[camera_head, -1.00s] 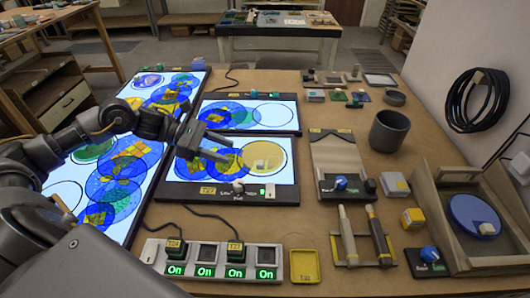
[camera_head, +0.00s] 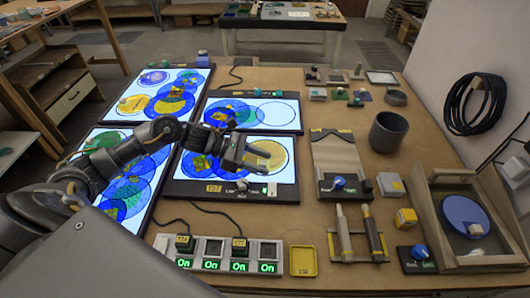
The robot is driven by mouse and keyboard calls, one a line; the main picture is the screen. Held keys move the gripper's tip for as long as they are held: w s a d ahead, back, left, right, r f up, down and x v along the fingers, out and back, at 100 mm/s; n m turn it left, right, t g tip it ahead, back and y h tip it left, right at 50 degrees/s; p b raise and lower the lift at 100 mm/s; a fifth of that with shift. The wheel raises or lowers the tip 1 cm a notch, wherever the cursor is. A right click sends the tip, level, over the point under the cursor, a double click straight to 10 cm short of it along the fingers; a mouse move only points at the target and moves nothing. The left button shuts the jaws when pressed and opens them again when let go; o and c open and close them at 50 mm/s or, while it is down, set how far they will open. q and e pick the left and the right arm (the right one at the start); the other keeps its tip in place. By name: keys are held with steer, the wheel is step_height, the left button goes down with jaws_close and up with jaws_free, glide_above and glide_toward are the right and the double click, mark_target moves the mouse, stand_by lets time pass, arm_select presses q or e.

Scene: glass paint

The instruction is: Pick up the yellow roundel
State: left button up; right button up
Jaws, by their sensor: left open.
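The yellow roundel (camera_head: 277,151) is a flat round glass disc lying on the right part of the lower lit panel (camera_head: 290,190). A small pale knob stood near its middle a second ago, but my gripper now hides most of that part. My left gripper (camera_head: 254,157) is open, with nothing seen between its fingers. It overlaps the left side of the roundel in the picture and appears to be above it; I cannot tell the height. My right gripper is not in view.
Overlapping blue roundels cover the left lit panel (camera_head: 107,222) and the upper panel (camera_head: 295,113). A switch strip (camera_head: 212,253), a yellow tray (camera_head: 303,261) and a tool rack (camera_head: 359,258) stand in front. A dark cup (camera_head: 388,131) and a tray with a blue disc (camera_head: 463,216) are to the right.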

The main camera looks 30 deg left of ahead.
arm_select(q)
jaws_close()
stand_by(0.3)
steer(key=shift+r, duration=0.1)
